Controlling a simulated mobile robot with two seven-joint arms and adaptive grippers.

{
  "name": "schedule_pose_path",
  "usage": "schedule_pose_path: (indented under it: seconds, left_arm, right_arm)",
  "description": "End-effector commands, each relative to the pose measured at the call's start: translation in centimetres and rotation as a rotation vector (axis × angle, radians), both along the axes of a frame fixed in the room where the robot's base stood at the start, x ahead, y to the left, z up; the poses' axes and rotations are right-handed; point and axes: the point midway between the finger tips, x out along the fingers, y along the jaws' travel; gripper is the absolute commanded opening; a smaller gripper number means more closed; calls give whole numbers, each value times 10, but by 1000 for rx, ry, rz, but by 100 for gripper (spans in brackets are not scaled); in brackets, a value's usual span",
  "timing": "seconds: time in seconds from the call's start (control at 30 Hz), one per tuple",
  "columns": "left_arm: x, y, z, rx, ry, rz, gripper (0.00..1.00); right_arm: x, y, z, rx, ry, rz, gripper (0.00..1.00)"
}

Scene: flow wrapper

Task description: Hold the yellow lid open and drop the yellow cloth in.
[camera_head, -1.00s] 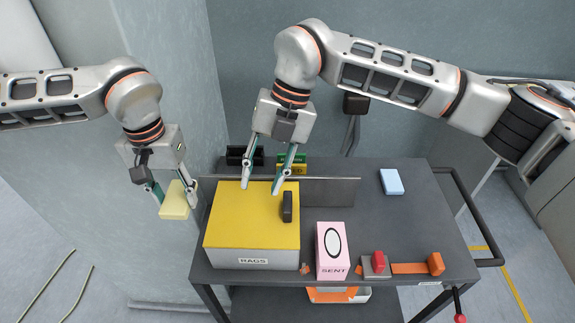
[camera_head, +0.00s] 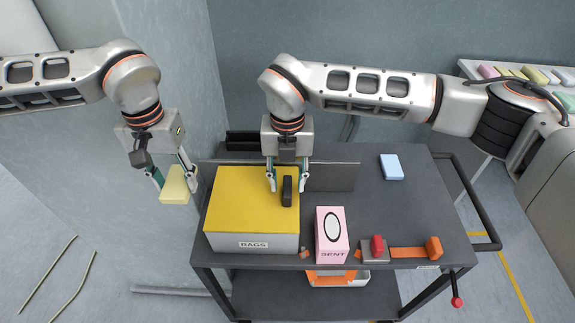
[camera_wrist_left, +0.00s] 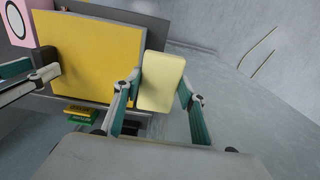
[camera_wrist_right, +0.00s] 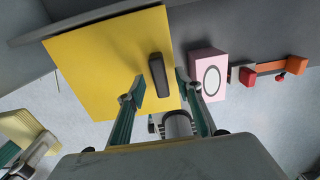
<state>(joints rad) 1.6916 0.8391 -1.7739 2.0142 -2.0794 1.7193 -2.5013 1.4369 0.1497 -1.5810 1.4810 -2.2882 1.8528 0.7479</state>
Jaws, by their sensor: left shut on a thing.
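The yellow lid (camera_head: 240,195) lies shut on the grey box marked RAGS (camera_head: 215,241). A dark upright handle (camera_head: 287,191) stands near the lid's right edge. My right gripper (camera_head: 283,187) is open, its fingers on either side of the handle; in the right wrist view the handle (camera_wrist_right: 159,75) shows between and beyond the fingertips, with no clear contact. My left gripper (camera_head: 176,186) is shut on the yellow cloth (camera_head: 174,190), a pale block-like piece, held in the air left of the box. The cloth also shows in the left wrist view (camera_wrist_left: 161,80).
A pink SENT box (camera_head: 332,236) stands just right of the rag box. Further right are a red knob (camera_head: 377,245) and an orange block (camera_head: 434,247). A blue block (camera_head: 391,167) lies at the back right. A low dark panel (camera_head: 335,177) stands behind the box.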

Motion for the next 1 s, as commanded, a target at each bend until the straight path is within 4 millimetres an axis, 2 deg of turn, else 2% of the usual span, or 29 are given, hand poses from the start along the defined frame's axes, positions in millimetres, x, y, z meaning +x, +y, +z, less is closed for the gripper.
schedule_pose_path:
  seconds: [0.2, 0.57, 0.7, 1.0]
  left_arm:
    - [0, 0, 0, 0, 0, 0, 29]
    - [0, 0, 0, 0, 0, 0, 29]
    - [0, 0, 0, 0, 0, 0, 29]
    - [0, 0, 0, 0, 0, 0, 29]
  right_arm:
    - [-1, 0, -21, 0, 2, 0, 35]
    - [0, 0, -25, 0, -1, 0, 35]
    - [0, 0, -25, 0, 0, 0, 1]
    - [0, -4, -25, 0, 0, -1, 0]
